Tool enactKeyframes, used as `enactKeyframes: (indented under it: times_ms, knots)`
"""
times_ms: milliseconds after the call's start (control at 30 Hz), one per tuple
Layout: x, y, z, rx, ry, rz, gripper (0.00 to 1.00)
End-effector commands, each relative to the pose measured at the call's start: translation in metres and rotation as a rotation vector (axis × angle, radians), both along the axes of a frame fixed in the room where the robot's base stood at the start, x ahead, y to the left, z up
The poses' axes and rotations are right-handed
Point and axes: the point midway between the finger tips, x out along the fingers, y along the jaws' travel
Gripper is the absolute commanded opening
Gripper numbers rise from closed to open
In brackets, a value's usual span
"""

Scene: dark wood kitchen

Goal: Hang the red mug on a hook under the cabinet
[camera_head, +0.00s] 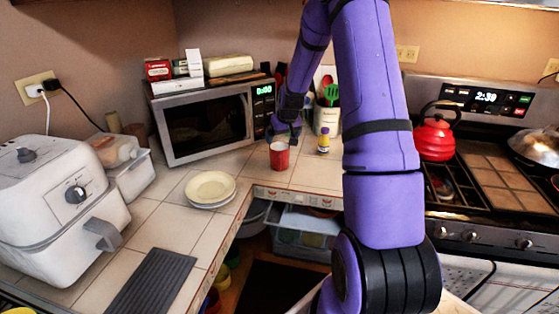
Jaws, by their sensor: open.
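The red mug (279,158) stands upright on the tiled counter in the corner, in front of the microwave's right end. My gripper (284,137) is open, just above and behind the mug's rim, small in this view. I cannot tell whether its fingers touch the mug, and the mug's handle is not clear. No hook and no cabinet underside can be made out in this view.
A microwave (206,122) with boxes on top stands behind left. A small yellow-capped bottle (324,141) and a utensil crock (327,117) are right of the mug.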

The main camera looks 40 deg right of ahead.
Motion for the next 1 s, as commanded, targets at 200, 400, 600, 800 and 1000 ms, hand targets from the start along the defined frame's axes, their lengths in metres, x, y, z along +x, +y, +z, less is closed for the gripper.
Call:
enactKeyframes:
  times_ms: [200,400,600,800,1000]
  knots:
    - [0.011,-0.002,-0.030,0.001,0.003,0.001,1.00]
    - [0.016,-0.004,-0.041,0.000,0.001,0.001,1.00]
    - [0.022,-0.009,-0.065,0.002,0.003,0.000,1.00]
    - [0.030,-0.012,-0.084,0.001,0.002,0.000,1.00]
    - [0.031,-0.013,-0.086,0.000,0.000,0.000,1.00]
